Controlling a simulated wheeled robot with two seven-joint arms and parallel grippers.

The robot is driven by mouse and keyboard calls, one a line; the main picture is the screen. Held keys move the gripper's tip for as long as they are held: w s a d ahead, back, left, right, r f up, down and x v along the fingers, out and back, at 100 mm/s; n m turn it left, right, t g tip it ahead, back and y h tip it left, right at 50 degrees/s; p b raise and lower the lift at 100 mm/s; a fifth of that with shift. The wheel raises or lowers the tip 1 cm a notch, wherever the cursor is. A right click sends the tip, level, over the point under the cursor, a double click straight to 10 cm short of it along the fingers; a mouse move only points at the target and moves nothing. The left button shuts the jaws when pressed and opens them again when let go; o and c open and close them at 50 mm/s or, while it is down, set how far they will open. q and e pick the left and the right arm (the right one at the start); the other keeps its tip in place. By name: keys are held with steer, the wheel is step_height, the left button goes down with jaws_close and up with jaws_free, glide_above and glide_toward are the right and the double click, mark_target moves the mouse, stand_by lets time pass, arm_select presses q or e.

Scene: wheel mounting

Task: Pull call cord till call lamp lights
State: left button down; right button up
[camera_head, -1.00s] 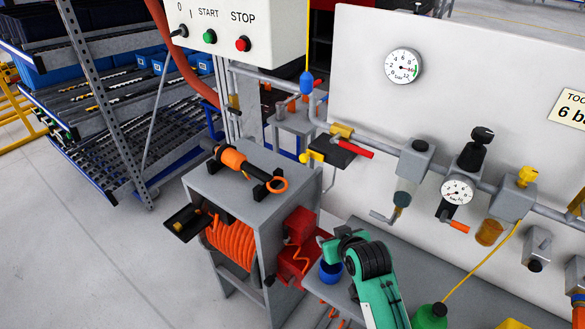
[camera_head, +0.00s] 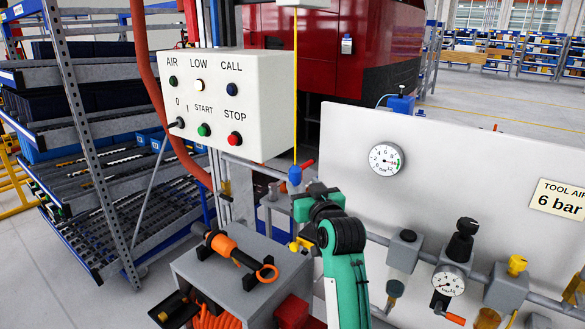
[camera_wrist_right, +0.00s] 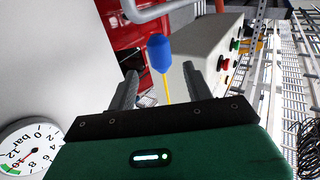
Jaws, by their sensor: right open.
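The yellow call cord (camera_head: 295,80) hangs straight down in the head view and ends in a blue pull handle (camera_head: 295,175). The call lamp (camera_head: 232,89) on the white control box is dark blue and looks unlit. My right gripper (camera_head: 300,204) is open, close below the handle in the head view. In the right wrist view the blue handle (camera_wrist_right: 160,53) appears between the two open fingers (camera_wrist_right: 160,78), with clear gaps on both sides. The yellow cord also shows there (camera_wrist_right: 168,90). My left gripper is not in view.
The control box (camera_head: 225,105) stands left of the cord, with its LOW lamp (camera_head: 199,86) glowing. A pipe with valves runs below the handle. A grey cabinet (camera_head: 215,280) carries an orange tool (camera_head: 235,251). A white panel (camera_head: 450,150) with a gauge (camera_head: 385,160) stands right.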

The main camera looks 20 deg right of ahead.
mark_target(295, 175)
steer(key=w+p, duration=0.3)
steer(key=w, duration=0.6)
steer(key=shift+a, duration=0.15)
steer(key=shift+w, duration=0.1)
steer(key=shift+c, duration=0.2)
